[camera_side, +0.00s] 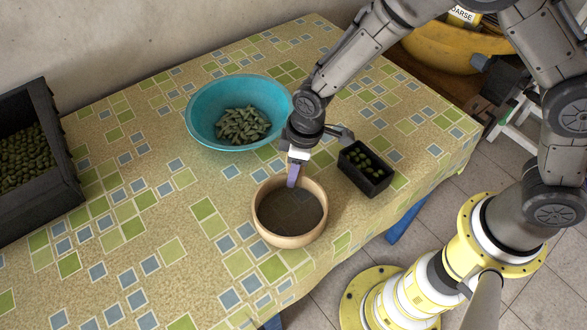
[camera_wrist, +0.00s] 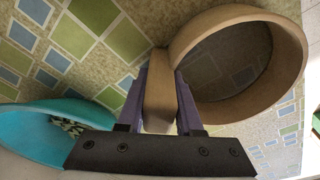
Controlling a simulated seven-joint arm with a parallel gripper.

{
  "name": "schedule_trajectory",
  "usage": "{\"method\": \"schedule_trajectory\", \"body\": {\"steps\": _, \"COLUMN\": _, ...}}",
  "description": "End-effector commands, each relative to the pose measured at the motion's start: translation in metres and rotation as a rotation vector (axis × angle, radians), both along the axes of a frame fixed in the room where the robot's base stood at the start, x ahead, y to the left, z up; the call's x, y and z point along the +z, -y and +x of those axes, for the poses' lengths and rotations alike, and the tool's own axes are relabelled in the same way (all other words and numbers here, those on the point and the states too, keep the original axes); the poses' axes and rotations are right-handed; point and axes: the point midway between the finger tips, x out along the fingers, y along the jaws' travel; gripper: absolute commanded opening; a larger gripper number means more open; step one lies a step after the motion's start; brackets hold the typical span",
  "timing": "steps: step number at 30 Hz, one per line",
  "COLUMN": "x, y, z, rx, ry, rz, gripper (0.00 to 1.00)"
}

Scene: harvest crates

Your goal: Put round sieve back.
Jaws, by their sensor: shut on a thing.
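The round sieve (camera_side: 290,238) has a pale wooden rim and a dark mesh bottom. It is over the patterned tablecloth in front of the blue bowl; I cannot tell whether it touches the cloth. My gripper (camera_side: 293,178) points down at the sieve's far rim. In the wrist view, the purple fingers of my gripper (camera_wrist: 160,95) are shut on a wooden part at the left side of the sieve (camera_wrist: 290,50). The mesh looks empty, with the cloth showing faintly through it.
A blue bowl (camera_side: 201,106) with green pods stands behind the sieve. A small black crate (camera_side: 366,182) with green fruits is close on the right. A large dark crate (camera_side: 66,178) of green produce is at the left edge. The front-left cloth is clear.

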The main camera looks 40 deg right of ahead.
Motion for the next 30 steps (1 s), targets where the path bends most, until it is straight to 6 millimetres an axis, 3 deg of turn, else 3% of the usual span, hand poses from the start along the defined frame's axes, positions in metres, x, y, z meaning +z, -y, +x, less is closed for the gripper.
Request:
{"method": "schedule_trajectory", "body": {"steps": 3, "x": -0.002, "y": 0.0, "z": 0.0, "rx": 0.0, "ry": 0.001, "rz": 0.001, "gripper": 0.0}}
{"method": "schedule_trajectory", "body": {"steps": 4, "x": -0.002, "y": 0.0, "z": 0.0, "rx": 0.0, "ry": 0.0, "rz": 0.0, "gripper": 0.36}}
{"method": "schedule_trajectory", "body": {"steps": 9, "x": -0.002, "y": 0.0, "z": 0.0, "rx": 0.0, "ry": 0.0, "rz": 0.0, "gripper": 0.65}}
{"method": "schedule_trajectory", "body": {"steps": 20, "x": 0.003, "y": 0.0, "z": 0.0, "rx": 0.0, "ry": 0.001, "rz": 0.001, "gripper": 0.65}}
{"method": "schedule_trajectory", "body": {"steps": 23, "x": 0.014, "y": 0.001, "z": -0.001, "rx": 0.001, "ry": 0.003, "rz": 0.001, "gripper": 0.65}}
{"method": "schedule_trajectory", "body": {"steps": 30, "x": 0.062, "y": 0.006, "z": -0.005, "rx": 0.0, "ry": 0.005, "rz": 0.002, "gripper": 0.65}}
